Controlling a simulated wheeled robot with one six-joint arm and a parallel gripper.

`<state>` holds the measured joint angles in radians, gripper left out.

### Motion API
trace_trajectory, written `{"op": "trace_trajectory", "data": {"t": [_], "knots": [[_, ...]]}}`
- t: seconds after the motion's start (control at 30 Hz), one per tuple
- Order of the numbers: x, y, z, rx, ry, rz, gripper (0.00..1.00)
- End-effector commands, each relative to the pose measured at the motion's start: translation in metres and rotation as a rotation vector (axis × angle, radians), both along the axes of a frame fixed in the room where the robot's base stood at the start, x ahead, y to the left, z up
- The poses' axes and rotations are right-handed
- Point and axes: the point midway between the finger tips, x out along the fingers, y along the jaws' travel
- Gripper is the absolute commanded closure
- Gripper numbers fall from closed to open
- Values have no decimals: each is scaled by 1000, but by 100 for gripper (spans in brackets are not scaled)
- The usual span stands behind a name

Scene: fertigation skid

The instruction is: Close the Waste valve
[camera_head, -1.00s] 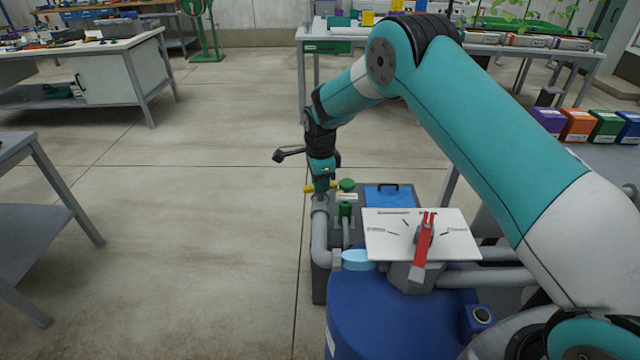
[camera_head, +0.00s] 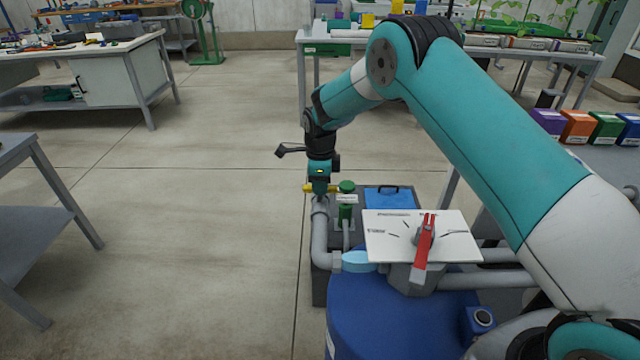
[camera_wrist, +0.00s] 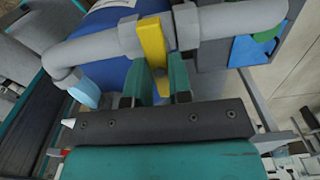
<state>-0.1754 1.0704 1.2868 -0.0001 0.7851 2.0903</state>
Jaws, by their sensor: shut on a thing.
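A yellow valve handle (camera_wrist: 152,42) lies crosswise over a grey pipe (camera_wrist: 215,22) in the wrist view. It also shows in the head view (camera_head: 308,188), at the top of the upright grey pipe (camera_head: 319,228). I cannot read any label that marks it as the Waste valve. My gripper (camera_wrist: 164,82) points at the pipe, with its two green fingers on either side of the handle's lower end and shut on it. In the head view my gripper (camera_head: 320,188) reaches down from above and partly hides the handle.
A green valve (camera_head: 346,188) with a white tag stands close right of the handle. A blue box (camera_head: 388,197) is behind. A white plate (camera_head: 385,240) with a red lever (camera_head: 424,245) stands above a blue barrel (camera_head: 375,315). The floor to the left is clear.

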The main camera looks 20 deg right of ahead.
Motion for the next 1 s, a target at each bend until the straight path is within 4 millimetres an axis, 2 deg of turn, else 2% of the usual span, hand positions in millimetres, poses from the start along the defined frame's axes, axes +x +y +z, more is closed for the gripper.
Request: {"op": "trace_trajectory", "data": {"t": [0.03,0.07,0.17,0.43,0.57,0.77,1.0], "knots": [[1,0,1,1,-3,-3,100],[1,0,1,1,-3,-4,78],[1,0,1,0,-3,-3,55],[0,0,1,0,-2,-1,55],[1,0,10,1,-3,-1,55],[1,0,49,1,-7,-1,55],[1,0,111,1,-7,-1,55]]}}
